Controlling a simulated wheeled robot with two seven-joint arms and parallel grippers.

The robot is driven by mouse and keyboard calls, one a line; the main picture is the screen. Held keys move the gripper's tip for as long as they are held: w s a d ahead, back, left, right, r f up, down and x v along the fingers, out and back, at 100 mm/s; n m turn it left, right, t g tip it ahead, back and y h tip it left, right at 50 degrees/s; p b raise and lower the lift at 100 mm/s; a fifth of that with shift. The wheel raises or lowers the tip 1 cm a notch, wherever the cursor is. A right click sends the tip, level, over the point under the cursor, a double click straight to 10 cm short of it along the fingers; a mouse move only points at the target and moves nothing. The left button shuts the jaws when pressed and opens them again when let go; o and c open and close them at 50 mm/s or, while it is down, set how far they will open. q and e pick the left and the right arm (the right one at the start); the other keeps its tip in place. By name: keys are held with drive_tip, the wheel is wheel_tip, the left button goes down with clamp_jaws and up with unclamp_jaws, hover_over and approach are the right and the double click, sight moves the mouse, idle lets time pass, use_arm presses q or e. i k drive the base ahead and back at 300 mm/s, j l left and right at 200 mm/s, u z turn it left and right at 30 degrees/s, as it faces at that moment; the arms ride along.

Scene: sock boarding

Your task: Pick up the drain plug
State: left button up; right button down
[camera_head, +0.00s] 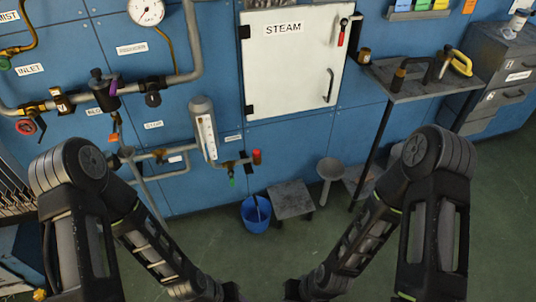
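I cannot make out a drain plug with certainty. A short pipe fitting with a red cap (257,157) and a small green tip (231,182) sits low on the blue wall, right of the upright gauge. A funnel-shaped drain (331,168) stands near the floor, right of a low grey stool. My two arms reach down from the left and right to the bottom middle of the view. Both grippers are out of view below the bottom edge, so whether they hold anything does not show.
A blue bucket (256,214) stands on the floor beside the grey stool (292,200). The white STEAM door (290,70) is shut. Pipes and valves (105,90) cover the wall at left. A grey shelf (405,85) with tools is at right. Green floor is open at lower right.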

sight(256, 152)
drive_tip(key=i+j+z, duration=0.15)
drive_tip(key=i+z, duration=0.3)
drive_tip(key=i+j+z, duration=0.2)
drive_tip(key=z, duration=0.3)
drive_tip(key=i+j+z, duration=0.45)
drive_tip(key=k+l, duration=0.05)
drive_tip(key=k, duration=0.05)
